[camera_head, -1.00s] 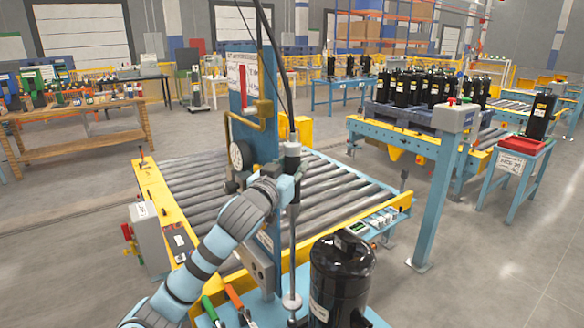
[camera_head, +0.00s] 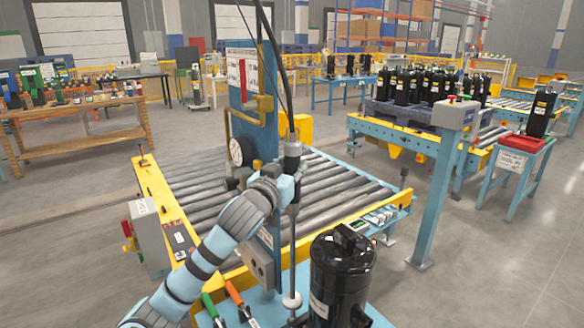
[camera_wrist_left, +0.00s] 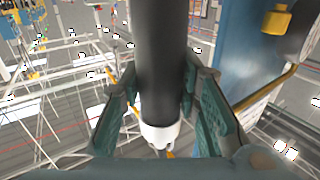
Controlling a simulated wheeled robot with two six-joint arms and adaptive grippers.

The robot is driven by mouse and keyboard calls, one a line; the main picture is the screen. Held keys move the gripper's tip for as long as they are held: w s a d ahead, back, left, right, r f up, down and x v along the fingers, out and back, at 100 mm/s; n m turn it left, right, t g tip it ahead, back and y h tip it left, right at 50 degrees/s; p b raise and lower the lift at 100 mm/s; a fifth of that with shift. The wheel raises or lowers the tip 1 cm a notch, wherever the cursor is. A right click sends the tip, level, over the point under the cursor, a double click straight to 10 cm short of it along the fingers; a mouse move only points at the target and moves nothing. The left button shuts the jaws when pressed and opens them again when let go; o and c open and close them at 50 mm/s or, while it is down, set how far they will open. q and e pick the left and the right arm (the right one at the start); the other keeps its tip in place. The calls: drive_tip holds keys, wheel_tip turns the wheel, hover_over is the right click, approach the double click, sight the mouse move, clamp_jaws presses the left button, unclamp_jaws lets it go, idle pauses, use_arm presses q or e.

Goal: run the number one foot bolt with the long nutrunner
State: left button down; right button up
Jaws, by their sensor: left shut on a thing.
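The long nutrunner (camera_head: 292,150) hangs upright from a cable beside the blue column, with its thin shaft running down to a round pale disc (camera_head: 292,300) at the lower end. My left gripper (camera_head: 283,188) is shut around the tool's body. In the left wrist view the dark cylindrical body (camera_wrist_left: 160,70) stands between the green fingers (camera_wrist_left: 160,115). A black compressor (camera_head: 341,278) stands just right of the disc on a light blue bench. The foot bolt itself is too small or hidden to make out. My right gripper is not in view.
A blue column (camera_head: 254,120) with a gauge stands close behind the tool. A yellow-edged roller conveyor (camera_head: 340,190) lies behind. Hand tools with green and orange handles (camera_head: 232,290) lie left of the disc. Open floor is at the right.

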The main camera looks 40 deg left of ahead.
sight(289, 152)
use_arm(q)
drive_tip(key=shift+f, duration=0.45)
idle(1.0)
idle(0.6)
wheel_tip(289, 152, up, 3)
drive_tip(key=shift+w+a+f+p, duration=0.1)
drive_tip(key=shift+w+f+p, duration=0.1)
drive_tip(key=shift+p, duration=0.95)
drive_tip(key=shift+s+r+p, duration=0.15)
drive_tip(key=shift+r+p, duration=1.05)
drive_tip(key=shift+r, duration=0.1)
